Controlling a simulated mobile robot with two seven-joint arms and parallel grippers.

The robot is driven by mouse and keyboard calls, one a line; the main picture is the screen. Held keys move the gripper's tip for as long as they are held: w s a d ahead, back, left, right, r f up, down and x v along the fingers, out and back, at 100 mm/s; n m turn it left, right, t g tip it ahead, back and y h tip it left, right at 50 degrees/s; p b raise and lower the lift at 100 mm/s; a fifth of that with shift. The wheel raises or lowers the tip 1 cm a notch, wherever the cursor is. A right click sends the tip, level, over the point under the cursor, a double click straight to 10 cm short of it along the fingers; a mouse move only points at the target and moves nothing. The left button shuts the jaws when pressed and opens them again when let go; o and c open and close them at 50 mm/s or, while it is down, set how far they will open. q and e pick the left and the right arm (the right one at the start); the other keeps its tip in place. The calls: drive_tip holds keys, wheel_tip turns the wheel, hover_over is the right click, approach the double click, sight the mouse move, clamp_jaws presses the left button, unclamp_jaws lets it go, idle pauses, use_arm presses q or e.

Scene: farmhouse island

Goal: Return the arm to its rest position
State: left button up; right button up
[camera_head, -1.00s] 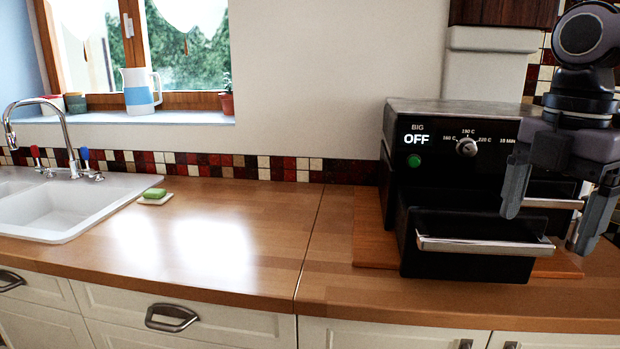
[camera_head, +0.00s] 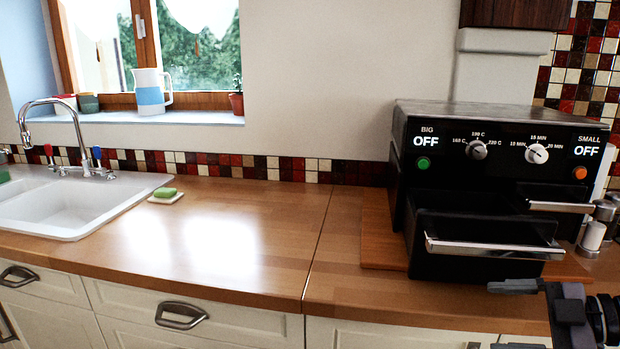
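My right gripper (camera_head: 520,316) is at the lower right of the head view, in front of the counter edge and below the oven's pulled-out drawer. Its two fingers point left and are spread apart, with nothing seen between them. The rest of that arm is cut off by the frame. My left gripper is not in the head view. The black double oven (camera_head: 480,165) stands on a wooden board (camera_head: 384,232). Its left drawer (camera_head: 480,246) is pulled out, and the gripper is clear of its handle.
A white sink (camera_head: 75,205) with a tap (camera_head: 62,120) is at the left. A green soap (camera_head: 166,192) lies on a small dish beside it. Shakers (camera_head: 592,236) stand right of the oven. The counter (camera_head: 235,235) between sink and oven is clear.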

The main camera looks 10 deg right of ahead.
drive_tip(key=s+a+f+m+t+h, duration=0.1)
drive_tip(key=s+f+m+t+h, duration=0.3)
drive_tip(key=f, duration=0.5)
drive_tip(key=s+a+f+m+t+h, duration=0.1)
drive_tip(key=a+f+m+t+h, duration=0.1)
drive_tip(key=f+m, duration=0.5)
drive_tip(key=s+a+f+m+g+h, duration=0.3)
drive_tip(key=s+a+f, duration=0.6)
drive_tip(key=a+f, duration=0.3)
drive_tip(key=shift+a+m+g+p, duration=0.3)
drive_tip(key=shift+a+m+g, duration=0.25)
drive_tip(key=shift+m, duration=0.15)
